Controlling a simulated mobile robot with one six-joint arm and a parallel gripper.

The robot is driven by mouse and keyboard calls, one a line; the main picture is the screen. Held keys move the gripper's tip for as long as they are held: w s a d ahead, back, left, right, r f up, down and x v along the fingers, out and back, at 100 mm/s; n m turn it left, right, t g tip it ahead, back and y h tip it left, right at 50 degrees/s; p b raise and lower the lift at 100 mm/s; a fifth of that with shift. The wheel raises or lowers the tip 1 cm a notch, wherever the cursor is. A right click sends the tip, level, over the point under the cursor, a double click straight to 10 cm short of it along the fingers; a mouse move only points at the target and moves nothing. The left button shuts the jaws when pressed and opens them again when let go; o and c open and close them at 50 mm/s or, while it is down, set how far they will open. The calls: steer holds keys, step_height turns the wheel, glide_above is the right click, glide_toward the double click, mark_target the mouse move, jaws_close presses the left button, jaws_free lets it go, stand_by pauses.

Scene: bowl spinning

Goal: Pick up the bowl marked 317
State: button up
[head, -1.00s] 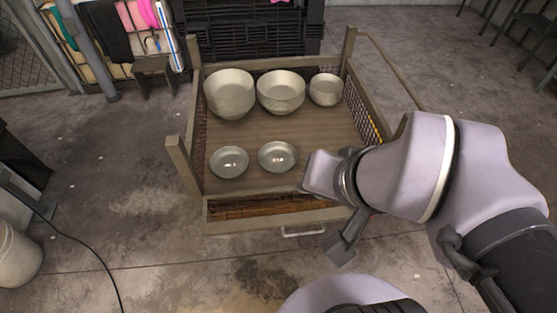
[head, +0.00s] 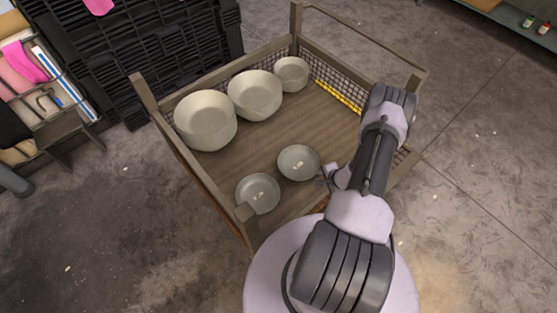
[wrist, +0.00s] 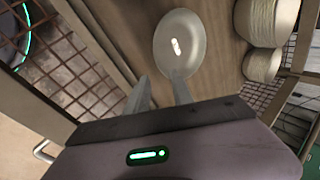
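Two shallow pale bowls with small marks lie in the near part of the wooden cart (head: 195,165) in the head view: the left shallow bowl (head: 257,188) and the right shallow bowl (head: 298,157). The marks are too small to read, so I cannot tell which is 317. My gripper (head: 328,172) is just right of the right shallow bowl. In the wrist view my gripper (wrist: 161,78) has its fingers apart with nothing between them. A marked pale bowl (wrist: 194,55) lies ahead, one fingertip overlapping its near rim. I cannot tell if they touch.
Three deeper bowls stand along the far side: a large one (head: 206,115), another large one (head: 254,92) and a smaller one (head: 291,72). Wooden rails and mesh walls edge the cart. A black crate (head: 150,60) stands behind it. Bare cart floor (head: 315,115) shows between the rows.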

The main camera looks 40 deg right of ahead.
steer(key=b+x, duration=0.2)
steer(key=x, duration=0.4)
steer(key=b+x, duration=0.3)
steer(key=x, duration=0.2)
steer(key=shift+d+f+b, duration=0.25)
steer(key=shift+f+b, duration=0.1)
steer(key=shift+f, duration=0.1)
steer(key=b+x, duration=0.2)
steer(key=x, duration=0.1)
steer(key=b+x, duration=0.2)
steer(key=shift+s+a+f, duration=0.25)
steer(key=shift+f, duration=0.15)
steer(key=shift+r, duration=0.25)
jaws_close()
